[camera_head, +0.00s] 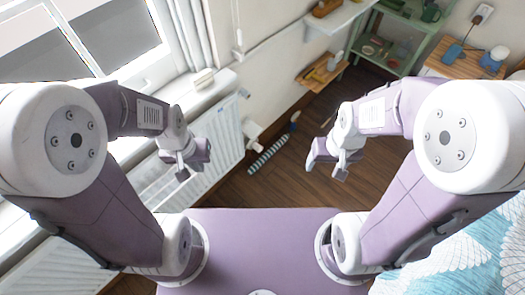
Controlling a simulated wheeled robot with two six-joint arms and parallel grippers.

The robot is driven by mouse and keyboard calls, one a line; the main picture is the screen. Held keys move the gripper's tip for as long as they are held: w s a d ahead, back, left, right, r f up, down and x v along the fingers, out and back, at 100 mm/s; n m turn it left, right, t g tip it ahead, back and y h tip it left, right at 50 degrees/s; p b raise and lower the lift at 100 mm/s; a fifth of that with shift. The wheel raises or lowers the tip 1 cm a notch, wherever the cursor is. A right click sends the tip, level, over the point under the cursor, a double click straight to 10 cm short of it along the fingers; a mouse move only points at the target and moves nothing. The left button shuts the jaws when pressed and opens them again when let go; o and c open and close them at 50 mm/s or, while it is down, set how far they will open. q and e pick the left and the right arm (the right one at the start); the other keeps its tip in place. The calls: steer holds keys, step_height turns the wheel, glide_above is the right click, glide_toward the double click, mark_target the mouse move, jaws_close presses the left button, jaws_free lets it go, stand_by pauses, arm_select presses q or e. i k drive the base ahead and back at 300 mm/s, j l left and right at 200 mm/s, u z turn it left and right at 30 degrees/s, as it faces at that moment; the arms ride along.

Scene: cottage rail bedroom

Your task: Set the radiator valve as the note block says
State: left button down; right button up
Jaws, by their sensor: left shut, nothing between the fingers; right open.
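The white panel radiator (222,137) stands along the wall under the window, left of the middle. A white knob-like part (252,130) sticks out at its far end and looks like the valve; its setting is too small to read. I cannot make out the note block for certain. My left gripper (187,170) is shut and empty, in front of the radiator in the picture and short of the knob. My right gripper (339,170) is open and empty over the floor, to the right of the knob.
A striped roll (268,155) lies on the floor beside the radiator's end. A small wooden shelf (309,80) and a green shelf unit (432,28) stand at the back. A bed with a blue patterned cover (480,235) fills the lower right. The middle wooden floor (285,185) is clear.

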mark_target(256, 146)
steer(key=l+u, duration=0.2)
steer(key=u, duration=0.25)
steer(key=l+u, duration=0.2)
steer(key=u, duration=0.3)
steer(key=k+l+u, duration=0.1)
steer(key=u, duration=0.35)
